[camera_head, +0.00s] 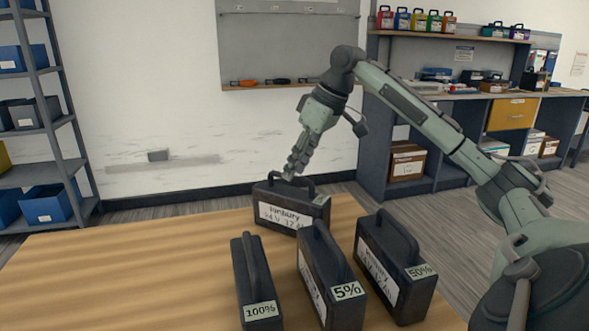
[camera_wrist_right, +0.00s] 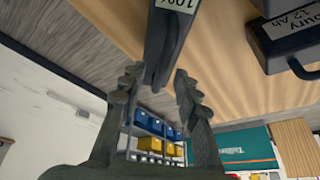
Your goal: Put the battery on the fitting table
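Several dark batteries with top handles stand on a wooden table (camera_head: 130,270). The rear battery (camera_head: 282,208) is turned broadside. The front ones read 100% (camera_head: 244,285), 5% (camera_head: 330,270) and 50% (camera_head: 395,270). My right gripper (camera_head: 291,175) is at the rear battery's handle, pointing down. In the right wrist view, its fingers (camera_wrist_right: 157,85) are spread, with the handle of a battery (camera_wrist_right: 180,30) labelled about 10% between or just beyond their tips. I see no firm contact. My left gripper is not in view. I cannot tell which table is the fitting table.
A grey shelf rack with blue bins (camera_head: 45,205) stands at the left. A workbench (camera_head: 450,95) with boxes is at the back right, under a shelf of coloured cases (camera_head: 418,22). The table's left part is clear. Another battery (camera_wrist_right: 285,35) is close beside in the wrist view.

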